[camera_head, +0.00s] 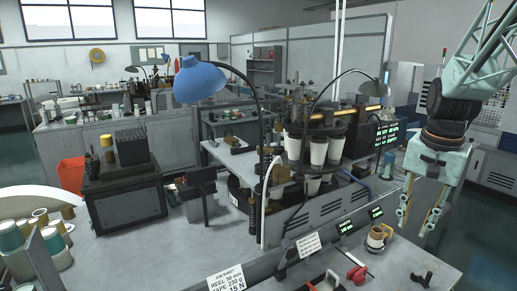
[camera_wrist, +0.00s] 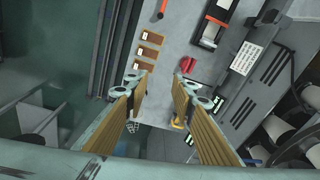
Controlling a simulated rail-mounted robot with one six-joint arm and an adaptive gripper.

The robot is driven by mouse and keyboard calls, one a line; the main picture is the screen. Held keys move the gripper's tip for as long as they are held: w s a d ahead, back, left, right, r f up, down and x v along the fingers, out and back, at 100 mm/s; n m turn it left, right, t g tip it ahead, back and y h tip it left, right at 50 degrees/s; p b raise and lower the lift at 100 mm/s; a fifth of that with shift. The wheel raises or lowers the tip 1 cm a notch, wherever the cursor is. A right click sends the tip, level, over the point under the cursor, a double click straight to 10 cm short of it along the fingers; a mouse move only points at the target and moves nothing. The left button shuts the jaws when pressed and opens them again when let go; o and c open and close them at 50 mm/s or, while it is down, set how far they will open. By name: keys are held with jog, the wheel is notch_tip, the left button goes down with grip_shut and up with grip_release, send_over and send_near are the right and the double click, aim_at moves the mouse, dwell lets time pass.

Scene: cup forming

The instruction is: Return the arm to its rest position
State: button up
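My gripper (camera_head: 417,222) hangs from the arm at the right of the head view, fingers pointing down. It is above the right end of the front bench (camera_head: 445,273), apart from everything on it. In the wrist view my gripper (camera_wrist: 160,86) has its two ribbed tan fingers spread wide, with nothing between them. The bench top (camera_wrist: 178,40) shows beyond the fingertips. No marked rest place shows in either view.
A white and tan cup-like part (camera_head: 377,239) and a red part (camera_head: 357,273) sit on the front bench, left of my gripper. A machine with white cups (camera_head: 318,150) stands behind. A blue lamp (camera_head: 199,80) leans over the left side. Open floor (camera_head: 480,225) lies at the right.

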jog(key=s+a+r+n+t+b, duration=0.1)
jog(key=s+a+r+n, duration=0.3)
jog(key=s+a, duration=0.55)
jog(key=s+a+r+n+t, duration=0.1)
jog(key=s+a+r+n, duration=0.1)
jog(key=s+a+r, duration=0.55)
jog(key=s+a+f+n, duration=0.1)
jog(key=s+a, duration=0.1)
jog(key=s, duration=0.5)
jog(key=s+a+f+n, duration=0.2)
jog(key=s, duration=0.5)
jog(key=shift+s+f+t+y+b, duration=0.2)
jog(key=shift+f+t+y+b, duration=0.1)
jog(key=shift+b, duration=0.1)
